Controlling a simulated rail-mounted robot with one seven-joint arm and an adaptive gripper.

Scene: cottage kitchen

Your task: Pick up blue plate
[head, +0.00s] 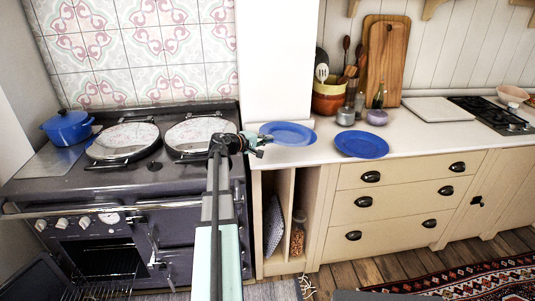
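Two blue plates are in the head view. One blue plate (289,132) is at the left end of the white counter, and the other blue plate (361,144) lies on the counter to its right, near the front edge. My gripper (262,141) is at the left rim of the left plate, and its fingers overlap that rim in the picture. The fingers are too small to tell whether they are open or shut on the rim. I cannot tell whether the left plate rests on the counter or is slightly raised.
A range cooker (130,170) with a blue pot (67,127) stands left of my arm. Behind the plates are a utensil pot (328,98), a small purple bowl (377,117) and wooden cutting boards (388,60). A white board (438,109) and a hob (495,115) are farther right.

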